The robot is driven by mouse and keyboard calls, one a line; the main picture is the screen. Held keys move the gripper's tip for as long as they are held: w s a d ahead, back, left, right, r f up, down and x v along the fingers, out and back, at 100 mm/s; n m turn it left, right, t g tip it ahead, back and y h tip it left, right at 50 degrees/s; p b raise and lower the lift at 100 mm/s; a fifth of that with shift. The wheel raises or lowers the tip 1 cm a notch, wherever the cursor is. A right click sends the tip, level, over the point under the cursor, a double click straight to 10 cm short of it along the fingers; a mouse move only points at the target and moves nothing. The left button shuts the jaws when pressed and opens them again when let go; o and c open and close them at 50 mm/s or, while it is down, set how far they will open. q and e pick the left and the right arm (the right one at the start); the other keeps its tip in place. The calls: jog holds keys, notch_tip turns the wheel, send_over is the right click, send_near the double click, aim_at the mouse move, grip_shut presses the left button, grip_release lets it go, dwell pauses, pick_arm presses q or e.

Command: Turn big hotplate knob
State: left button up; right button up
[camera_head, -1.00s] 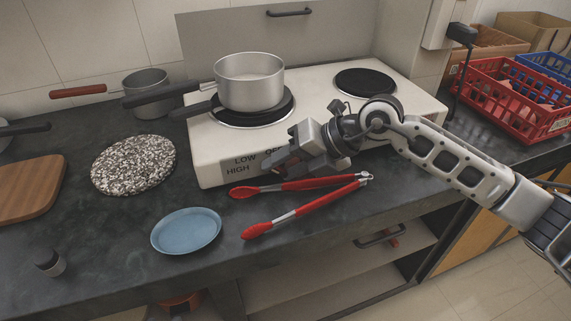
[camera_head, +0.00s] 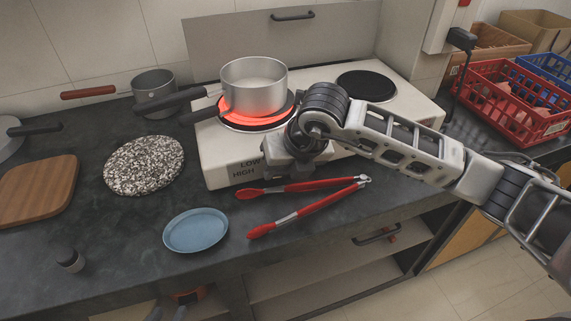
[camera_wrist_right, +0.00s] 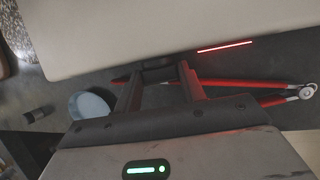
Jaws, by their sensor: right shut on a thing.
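The white hotplate (camera_head: 225,160) stands on the counter with LOW and HIGH printed on its front. Its big left burner (camera_head: 257,122) glows red under a steel pot (camera_head: 254,86). My right gripper (camera_head: 292,168) is at the hotplate's front face, right of the lettering; its own arm hides the knob in the head view. In the right wrist view, the fingers (camera_wrist_right: 160,78) are shut on the dark knob (camera_wrist_right: 157,64), one on each side. My left gripper is not in view.
Red tongs (camera_head: 300,205) lie on the counter just below my right gripper. A blue plate (camera_head: 195,231), a speckled round board (camera_head: 144,164) and a wooden board (camera_head: 38,190) lie to the left. The right burner (camera_head: 366,86) is dark. A red crate (camera_head: 510,98) stands at right.

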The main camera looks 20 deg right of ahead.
jog(key=shift+a+h, duration=0.15)
jog(key=shift+h, duration=0.95)
jog(key=o, duration=0.7)
